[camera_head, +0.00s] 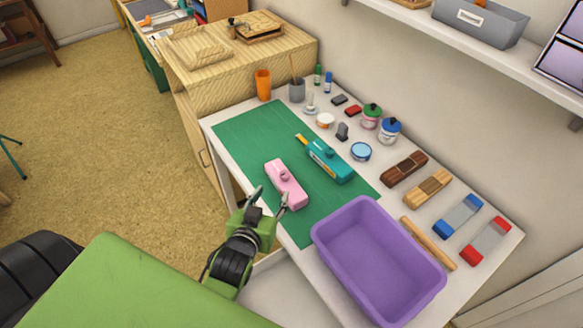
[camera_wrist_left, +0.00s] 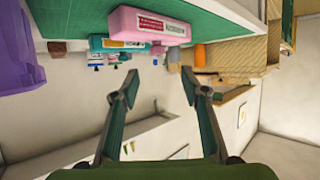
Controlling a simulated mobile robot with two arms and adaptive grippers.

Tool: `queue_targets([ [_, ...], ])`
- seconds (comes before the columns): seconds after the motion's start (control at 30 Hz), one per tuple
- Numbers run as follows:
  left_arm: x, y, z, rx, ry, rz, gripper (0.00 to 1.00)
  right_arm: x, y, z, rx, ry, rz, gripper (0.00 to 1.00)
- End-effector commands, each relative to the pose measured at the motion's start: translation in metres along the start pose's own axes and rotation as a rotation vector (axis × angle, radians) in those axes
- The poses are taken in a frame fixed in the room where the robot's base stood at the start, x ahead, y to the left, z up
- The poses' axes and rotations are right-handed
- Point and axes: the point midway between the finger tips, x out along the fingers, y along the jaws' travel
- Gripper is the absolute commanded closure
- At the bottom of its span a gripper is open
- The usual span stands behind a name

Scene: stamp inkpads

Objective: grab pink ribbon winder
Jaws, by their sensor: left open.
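The pink ribbon winder (camera_head: 286,184) is a rounded block with a knob on top. It lies on the green cutting mat (camera_head: 240,140), near the mat's front-left edge. In the left wrist view the pink ribbon winder (camera_wrist_left: 150,27) shows a labelled side at the top of the picture, beyond the fingertips. My left gripper (camera_head: 270,199) is open and empty, close to the winder's near end, and I see no contact. Its two spread fingers also show in the left wrist view (camera_wrist_left: 160,84). My right gripper is in neither view.
A teal tape-like dispenser (camera_head: 329,161) lies on the mat right of the winder. A purple bin (camera_head: 345,228) stands to the right on the white table. Inkpads, erasers, jars and an orange cup (camera_head: 263,84) line the back. The mat's left part is clear.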

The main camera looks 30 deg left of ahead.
Motion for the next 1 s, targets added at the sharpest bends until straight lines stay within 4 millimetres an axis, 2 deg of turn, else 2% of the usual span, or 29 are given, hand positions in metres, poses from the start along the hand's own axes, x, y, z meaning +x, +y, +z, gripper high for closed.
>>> queue_targets([
  [0.1, 0.005, 0.001, 0.001, -0.006, -0.002, 0.000, 0.59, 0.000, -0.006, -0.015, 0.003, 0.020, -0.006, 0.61],
  [0.17, 0.013, 0.002, 0.000, -0.006, -0.001, 0.000, 0.59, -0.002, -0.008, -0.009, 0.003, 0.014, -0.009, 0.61],
  [0.33, 0.046, 0.002, -0.001, -0.007, -0.001, 0.001, 0.59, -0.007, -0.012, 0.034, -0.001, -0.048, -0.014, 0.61],
  [0.4, 0.059, 0.002, -0.001, -0.006, -0.001, 0.000, 0.59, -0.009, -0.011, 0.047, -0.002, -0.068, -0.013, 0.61],
  [0.47, 0.068, 0.002, 0.000, -0.005, -0.001, 0.000, 0.59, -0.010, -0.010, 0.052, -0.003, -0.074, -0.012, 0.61],
  [0.57, 0.079, 0.002, 0.001, -0.006, -0.001, 0.000, 0.59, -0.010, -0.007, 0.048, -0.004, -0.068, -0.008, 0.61],
  [0.8, 0.092, 0.002, 0.001, -0.006, -0.003, 0.000, 0.59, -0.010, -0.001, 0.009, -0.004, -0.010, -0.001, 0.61],
  [1.0, 0.116, 0.006, 0.002, -0.006, -0.002, 0.000, 0.59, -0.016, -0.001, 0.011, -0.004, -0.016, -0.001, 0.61],
])
